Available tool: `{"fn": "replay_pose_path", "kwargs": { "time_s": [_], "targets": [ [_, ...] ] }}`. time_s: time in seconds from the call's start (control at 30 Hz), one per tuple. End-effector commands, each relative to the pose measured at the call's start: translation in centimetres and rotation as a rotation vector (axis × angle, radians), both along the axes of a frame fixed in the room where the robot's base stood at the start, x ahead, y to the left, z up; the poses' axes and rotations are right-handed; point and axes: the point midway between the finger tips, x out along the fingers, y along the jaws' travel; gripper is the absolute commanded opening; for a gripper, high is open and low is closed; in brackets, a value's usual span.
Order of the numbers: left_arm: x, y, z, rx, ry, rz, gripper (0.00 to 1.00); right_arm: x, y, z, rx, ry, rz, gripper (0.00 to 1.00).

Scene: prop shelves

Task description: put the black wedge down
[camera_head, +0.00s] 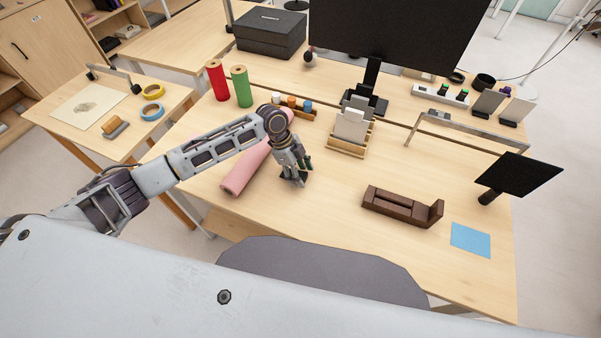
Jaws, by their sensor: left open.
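My left gripper (293,179) reaches in from the left and points down at the middle of the light wood table, just right of the pink roll. Its jaws are open and its fingertips are at or just above the tabletop. A small dark shape shows at the fingertips. It is too small and too close to the dark fingers to tell whether it is the black wedge, or whether it touches the table. My right gripper is out of view.
A pink roll (238,178) lies left of the gripper. Red (216,80) and green (241,87) rolls stand behind. A brown wooden block assembly (402,206), a blue sheet (470,240) and a black panel (520,174) are on the right. The table's front middle is clear.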

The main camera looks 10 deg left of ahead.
Motion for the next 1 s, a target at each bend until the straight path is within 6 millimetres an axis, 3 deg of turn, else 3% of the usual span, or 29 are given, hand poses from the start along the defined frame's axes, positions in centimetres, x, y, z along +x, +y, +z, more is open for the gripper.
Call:
{"fn": "replay_pose_path", "kwargs": {
  "time_s": [0.27, 0.57, 0.8, 1.0],
  "targets": [
    [0.3, 1.0, 2.3, 0.000, -0.003, 0.001, 0.57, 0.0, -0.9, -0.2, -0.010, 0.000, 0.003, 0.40],
    [0.6, 2.6, 6.3, -0.001, -0.003, 0.001, 0.57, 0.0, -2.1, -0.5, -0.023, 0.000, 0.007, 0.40],
    [0.8, 3.8, 9.3, 0.000, -0.001, 0.002, 0.57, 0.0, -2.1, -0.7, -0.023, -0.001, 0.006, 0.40],
    [1.0, 4.4, 10.8, -0.001, -0.002, 0.001, 0.57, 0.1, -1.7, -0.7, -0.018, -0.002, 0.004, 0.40]
  ]
}}
